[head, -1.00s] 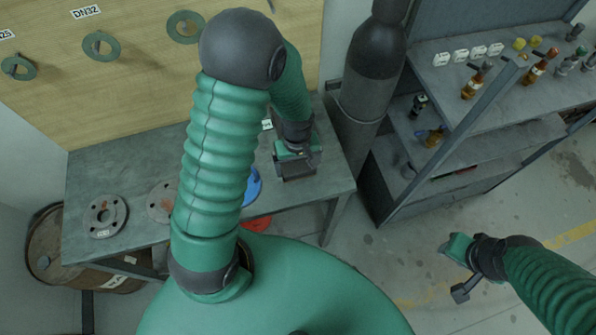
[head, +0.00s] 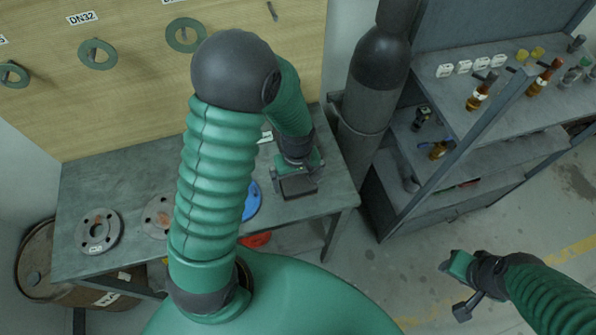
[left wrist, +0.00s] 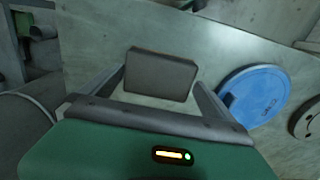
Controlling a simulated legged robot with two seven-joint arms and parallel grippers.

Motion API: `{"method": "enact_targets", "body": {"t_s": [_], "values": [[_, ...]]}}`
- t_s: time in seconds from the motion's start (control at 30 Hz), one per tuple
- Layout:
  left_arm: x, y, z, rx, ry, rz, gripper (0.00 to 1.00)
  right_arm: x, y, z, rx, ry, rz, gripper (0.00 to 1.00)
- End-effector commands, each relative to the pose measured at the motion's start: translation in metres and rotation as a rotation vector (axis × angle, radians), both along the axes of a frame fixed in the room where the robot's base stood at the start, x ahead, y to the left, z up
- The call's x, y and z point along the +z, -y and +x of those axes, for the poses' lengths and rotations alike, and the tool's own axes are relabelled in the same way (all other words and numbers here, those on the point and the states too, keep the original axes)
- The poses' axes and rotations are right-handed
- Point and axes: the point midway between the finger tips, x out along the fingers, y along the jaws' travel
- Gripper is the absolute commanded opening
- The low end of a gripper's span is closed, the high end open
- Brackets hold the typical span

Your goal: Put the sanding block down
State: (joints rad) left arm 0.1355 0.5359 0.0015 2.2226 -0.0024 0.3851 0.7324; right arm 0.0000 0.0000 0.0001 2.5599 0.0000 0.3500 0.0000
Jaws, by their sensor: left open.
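The sanding block (head: 299,187) is a dark grey rectangular block on the right end of the grey workbench (head: 125,175). In the left wrist view the block (left wrist: 160,76) lies between my two spread fingers, with gaps on both sides. My left gripper (head: 296,180) is open around or just above it; its exact height over the bench is hard to tell.
A blue disc (left wrist: 255,95) lies beside the left gripper on the bench. Rusty flanges (head: 98,231) lie farther left. A dark gas cylinder (head: 376,85) stands just right of the bench, and a shelf unit (head: 440,150) with bottles stands beyond it.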

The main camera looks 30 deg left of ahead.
Motion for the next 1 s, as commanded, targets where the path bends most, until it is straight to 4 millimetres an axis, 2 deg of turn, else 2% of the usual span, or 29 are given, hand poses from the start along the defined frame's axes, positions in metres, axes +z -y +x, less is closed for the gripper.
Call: {"method": "enact_targets", "body": {"t_s": [0.2, 0.4, 0.47, 0.53, 0.7, 0.8, 1.0], "values": [[0.058, 0.0, 0.002, -0.001, 0.008, 0.001, 1.0, -0.002, 0.0, 0.0, 0.0, 0.0, 0.0, 0.36], [0.096, 0.0, 0.002, -0.001, 0.004, 0.0, 1.0, -0.002, 0.0, 0.0, 0.0, 0.0, 0.0, 0.36], [0.101, 0.0, 0.001, -0.005, 0.003, 0.0, 1.0, -0.002, 0.0, 0.0, 0.0, 0.0, 0.0, 0.36], [0.104, 0.005, -0.003, -0.079, 0.023, 0.003, 1.0, -0.002, 0.0, 0.0, 0.0, 0.0, 0.0, 0.36], [0.103, 0.033, -0.031, -0.588, 0.155, 0.05, 1.0, -0.002, 0.0, 0.0, 0.0, 0.0, 0.0, 0.36], [0.102, 0.043, -0.042, -0.804, 0.21, 0.086, 1.0, -0.002, 0.0, 0.0, 0.0, 0.0, 0.0, 0.36], [0.101, 0.045, -0.043, -0.866, 0.222, 0.098, 1.0, -0.002, 0.0, 0.0, 0.0, 0.0, 0.0, 0.36]]}}
